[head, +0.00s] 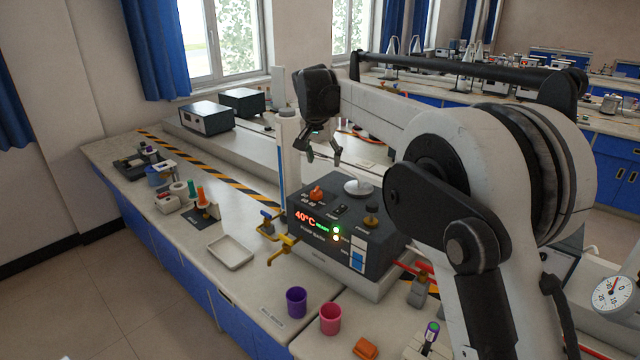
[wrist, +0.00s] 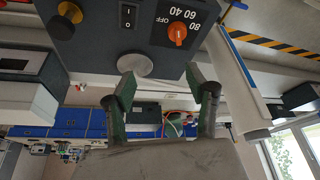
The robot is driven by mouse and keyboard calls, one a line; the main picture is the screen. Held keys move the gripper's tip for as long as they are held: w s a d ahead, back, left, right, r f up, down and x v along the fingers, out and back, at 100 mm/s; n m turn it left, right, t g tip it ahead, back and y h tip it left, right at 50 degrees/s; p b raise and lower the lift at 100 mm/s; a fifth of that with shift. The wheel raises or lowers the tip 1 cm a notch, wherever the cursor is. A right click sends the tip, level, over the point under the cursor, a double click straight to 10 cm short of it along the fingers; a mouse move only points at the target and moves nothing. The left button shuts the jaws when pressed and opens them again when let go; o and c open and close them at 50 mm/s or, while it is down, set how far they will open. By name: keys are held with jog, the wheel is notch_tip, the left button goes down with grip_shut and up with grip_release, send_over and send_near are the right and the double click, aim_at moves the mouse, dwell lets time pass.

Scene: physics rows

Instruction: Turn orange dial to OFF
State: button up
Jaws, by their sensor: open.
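The orange dial (head: 316,194) sits on the top face of a dark box-shaped device (head: 330,215) with a lit red "40°C" display. In the wrist view the orange dial (wrist: 177,32) shows close up, ringed by the marks OFF, 40, 60 and 80. I cannot tell for sure which mark it points to. My gripper (head: 322,158) is above the device, behind the dial, and touches nothing. In the wrist view its two fingers (wrist: 165,90) are spread apart and empty, with the dial beyond them.
A round grey plate (head: 359,187), a black rocker switch (head: 341,210) and a dark knob (head: 372,209) share the device's top. Yellow valves (head: 283,250) stand at its left. Purple (head: 296,302) and pink (head: 330,318) cups stand in front. A white tray (head: 231,252) lies left.

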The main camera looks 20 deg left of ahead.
aim_at(316, 189)
jog(key=w+a+f+p, duration=0.1)
jog(key=w+f, duration=0.1)
jog(key=f, duration=0.2)
jog(key=w+a+f, duration=0.1)
jog(key=a+f, duration=0.1)
jog(key=f, duration=0.3)
jog(key=w+a+f+p, duration=0.1)
jog(key=w+f, duration=0.1)
jog(key=f, duration=0.3)
jog(key=shift+w+a+f+p, duration=0.15)
jog(key=shift+w+f+p, duration=0.05)
jog(key=shift+w+p, duration=0.15)
jog(key=shift+s, duration=0.1)
jog(key=c, duration=1.1)
